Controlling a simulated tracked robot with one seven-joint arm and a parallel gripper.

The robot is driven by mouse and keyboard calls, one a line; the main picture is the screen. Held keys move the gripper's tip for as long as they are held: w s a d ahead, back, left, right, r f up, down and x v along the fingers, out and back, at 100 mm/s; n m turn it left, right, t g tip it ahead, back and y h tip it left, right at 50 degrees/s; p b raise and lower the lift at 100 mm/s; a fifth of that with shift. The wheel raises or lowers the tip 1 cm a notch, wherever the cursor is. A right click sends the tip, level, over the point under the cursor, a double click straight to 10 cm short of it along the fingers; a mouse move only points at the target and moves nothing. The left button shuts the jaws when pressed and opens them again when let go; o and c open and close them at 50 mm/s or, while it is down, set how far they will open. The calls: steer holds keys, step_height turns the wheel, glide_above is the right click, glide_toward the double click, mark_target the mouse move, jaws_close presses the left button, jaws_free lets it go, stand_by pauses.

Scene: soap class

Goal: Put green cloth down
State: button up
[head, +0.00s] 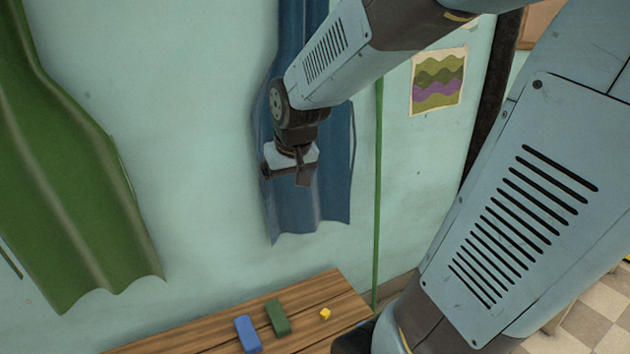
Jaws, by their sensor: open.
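A long green cloth (70,190) hangs against the wall at the left of the head view. Its wavy lower edge is free and its top is out of the picture. A blue cloth (312,205) hangs against the wall near the middle, partly covered by my arm. My gripper (286,180) is open and points down in front of the blue cloth, to the right of the green cloth and apart from it. I see nothing between its fingers. Whether the gripper touches the blue cloth, I cannot tell.
A wooden bench or table (305,297) stands below along the wall. A thin green pole (378,200) stands right of the blue cloth. A wavy-patterned picture (438,82) hangs beyond it.

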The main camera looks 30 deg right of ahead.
steer(key=s+r, duration=0.3)
steer(key=s, duration=0.3)
steer(key=s+r+t, duration=0.1)
steer(key=s+r, duration=0.2)
steer(key=s, duration=0.4)
steer(key=shift+r, duration=0.35)
steer(key=shift+o, duration=0.4)
steer(key=shift+s, duration=0.1)
